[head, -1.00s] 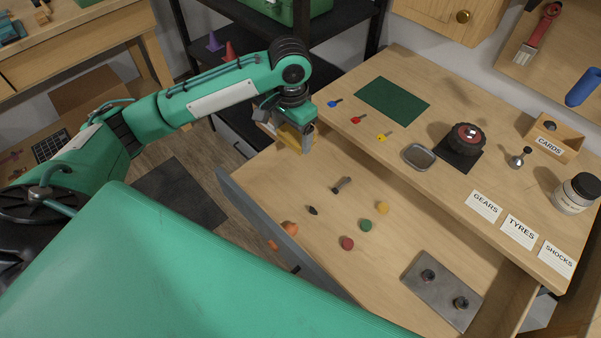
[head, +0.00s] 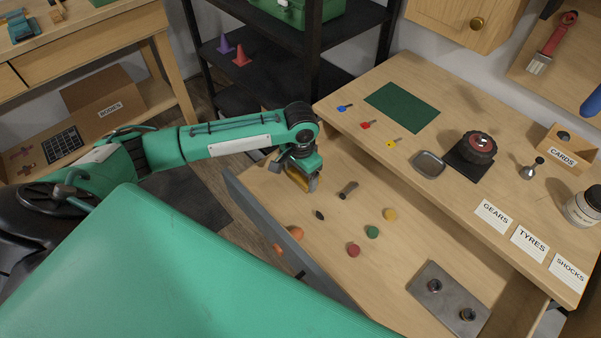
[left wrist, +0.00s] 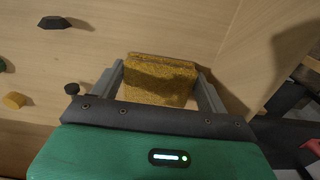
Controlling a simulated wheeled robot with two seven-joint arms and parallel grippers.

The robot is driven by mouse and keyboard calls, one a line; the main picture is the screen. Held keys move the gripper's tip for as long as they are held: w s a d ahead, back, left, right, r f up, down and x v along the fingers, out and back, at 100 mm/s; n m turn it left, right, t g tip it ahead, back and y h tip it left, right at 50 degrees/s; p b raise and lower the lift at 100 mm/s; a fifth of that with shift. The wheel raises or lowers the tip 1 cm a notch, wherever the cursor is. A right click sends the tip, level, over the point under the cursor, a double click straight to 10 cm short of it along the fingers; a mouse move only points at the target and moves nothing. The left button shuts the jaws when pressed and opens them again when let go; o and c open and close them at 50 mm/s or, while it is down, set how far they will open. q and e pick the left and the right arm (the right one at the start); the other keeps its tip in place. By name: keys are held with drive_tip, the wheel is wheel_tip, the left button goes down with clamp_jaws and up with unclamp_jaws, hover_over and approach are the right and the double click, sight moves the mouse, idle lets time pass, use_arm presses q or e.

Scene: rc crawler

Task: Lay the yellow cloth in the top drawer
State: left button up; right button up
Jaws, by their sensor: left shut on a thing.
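The yellow cloth (left wrist: 160,80) looks like a folded, thick yellow-brown pad in the left wrist view. My left gripper (left wrist: 160,78) is shut on it, with a finger at each side. In the head view my left gripper (head: 303,180) points down over the far left part of the open top drawer (head: 330,215), and only a little of the cloth (head: 312,183) shows beneath it. I cannot tell whether the cloth touches the drawer floor. My right gripper is not in view.
In the drawer lie a dark grey piece (head: 348,189), coloured knobs such as a red one (head: 353,250) and a green one (head: 372,232), and a metal plate (head: 450,300). The drawer's left front wall (head: 285,235) is an edge nearby. The middle of the drawer has free room.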

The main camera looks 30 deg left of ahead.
sight(301, 176)
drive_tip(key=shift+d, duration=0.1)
use_arm(q)
drive_tip(key=o, duration=0.7)
drive_tip(key=shift+f, duration=0.1)
drive_tip(key=shift+c, duration=0.2)
drive_tip(key=shift+o, duration=0.2)
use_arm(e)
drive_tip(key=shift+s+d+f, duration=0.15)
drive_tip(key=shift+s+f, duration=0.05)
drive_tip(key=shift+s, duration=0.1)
use_arm(q)
wheel_tip(301, 176, up, 6)
drive_tip(key=shift+f, duration=0.2)
wheel_tip(301, 176, up, 7)
drive_tip(key=shift+f, duration=0.15)
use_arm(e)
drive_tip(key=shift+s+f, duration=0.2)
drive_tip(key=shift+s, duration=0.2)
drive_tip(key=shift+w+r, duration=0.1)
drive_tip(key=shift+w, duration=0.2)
